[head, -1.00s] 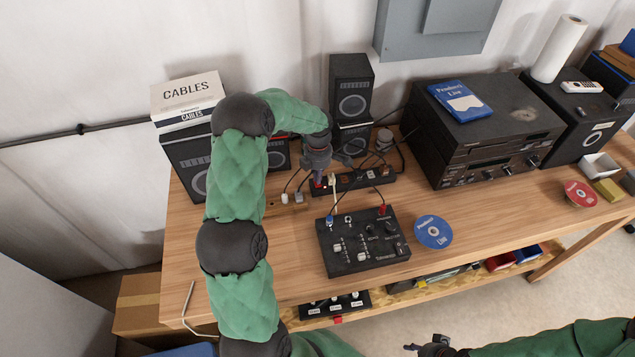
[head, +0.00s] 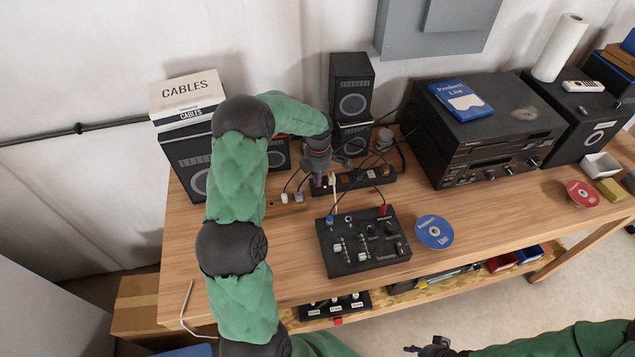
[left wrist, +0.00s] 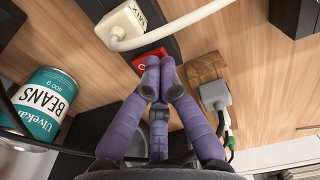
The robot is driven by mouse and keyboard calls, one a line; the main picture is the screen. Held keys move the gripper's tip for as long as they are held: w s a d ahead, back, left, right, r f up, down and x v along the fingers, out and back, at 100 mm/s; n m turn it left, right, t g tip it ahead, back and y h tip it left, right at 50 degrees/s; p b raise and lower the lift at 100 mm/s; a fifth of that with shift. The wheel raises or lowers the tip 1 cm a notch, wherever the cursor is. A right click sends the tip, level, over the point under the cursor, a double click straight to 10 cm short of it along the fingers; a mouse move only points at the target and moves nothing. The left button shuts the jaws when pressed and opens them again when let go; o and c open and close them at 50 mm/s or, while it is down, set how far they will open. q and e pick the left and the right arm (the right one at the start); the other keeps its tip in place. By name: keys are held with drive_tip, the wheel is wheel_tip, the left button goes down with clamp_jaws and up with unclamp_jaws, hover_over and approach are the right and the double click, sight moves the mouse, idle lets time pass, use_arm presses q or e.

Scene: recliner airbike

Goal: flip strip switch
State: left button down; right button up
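The black power strip (head: 380,178) lies on the workbench behind the mixer, with several plugs in it. Its red switch (left wrist: 148,60) is at the strip's end in the left wrist view. My left gripper (head: 319,185) points down at that end of the strip. In the left wrist view, its purple fingers (left wrist: 158,72) are closed together and empty, with the tips over the lower edge of the red switch. I cannot tell whether they touch it. The tips hide part of the switch. My right gripper (head: 432,349) is low in the head view, away from the bench; its fingers are unclear.
A white plug (left wrist: 122,24) with a cable sits right beside the switch. A grey plug (left wrist: 214,95) lies to the right, and a beans can (left wrist: 45,105) to the left. The black mixer (head: 362,242) stands in front of the strip; speakers (head: 351,90) stand behind.

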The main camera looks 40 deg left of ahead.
use_arm(q)
drive_tip(key=shift+f+b, duration=0.4)
drive_tip(key=shift+f, duration=0.1)
drive_tip(key=shift+s, duration=0.1)
idle(0.3)
drive_tip(key=shift+r+p, duration=0.4)
drive_tip(key=shift+r, duration=0.3)
drive_tip(key=shift+r+p, duration=1.15)
drive_tip(key=shift+r, duration=1.65)
drive_tip(key=shift+r, duration=0.1)
